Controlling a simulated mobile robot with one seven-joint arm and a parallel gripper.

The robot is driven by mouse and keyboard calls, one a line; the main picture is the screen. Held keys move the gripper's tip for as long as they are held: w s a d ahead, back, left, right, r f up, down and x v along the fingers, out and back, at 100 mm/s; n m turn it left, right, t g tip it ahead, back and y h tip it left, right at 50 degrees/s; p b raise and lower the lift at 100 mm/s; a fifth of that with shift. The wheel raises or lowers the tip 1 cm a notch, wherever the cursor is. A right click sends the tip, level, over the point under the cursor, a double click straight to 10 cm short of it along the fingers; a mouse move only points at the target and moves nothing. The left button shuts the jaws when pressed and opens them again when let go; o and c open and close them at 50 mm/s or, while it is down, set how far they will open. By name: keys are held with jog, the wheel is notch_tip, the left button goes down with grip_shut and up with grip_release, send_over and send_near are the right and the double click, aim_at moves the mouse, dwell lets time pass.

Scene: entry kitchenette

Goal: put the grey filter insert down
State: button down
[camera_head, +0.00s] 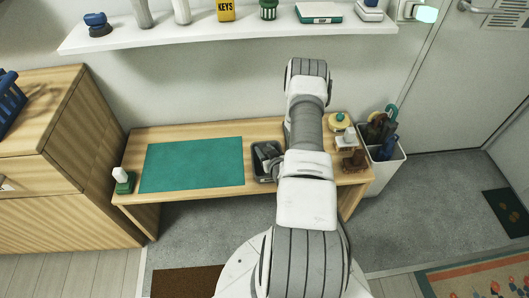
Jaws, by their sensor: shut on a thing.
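My arm rises through the middle of the view and covers part of the wooden bench (215,197). My gripper is not visible; the arm's own links hide that area. I cannot make out the grey filter insert with certainty. A small dark tray (262,178) stands on the bench just left of my arm, with dark and grey shapes in it that are too small to name. A flat green mat (194,164) lies on the bench, left of the tray.
A white-and-green item (123,181) stands at the bench's left end. Small yellow-green (340,122) and brown (354,160) items stand right of my arm. A white bin (384,172) holding several things adjoins the bench. A white shelf (225,32) with several objects hangs above.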

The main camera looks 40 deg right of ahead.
jog(key=shift+f, duration=0.35)
jog(key=shift+f, duration=0.1)
jog(key=shift+f, duration=0.15)
jog(key=c, duration=0.7)
grip_release()
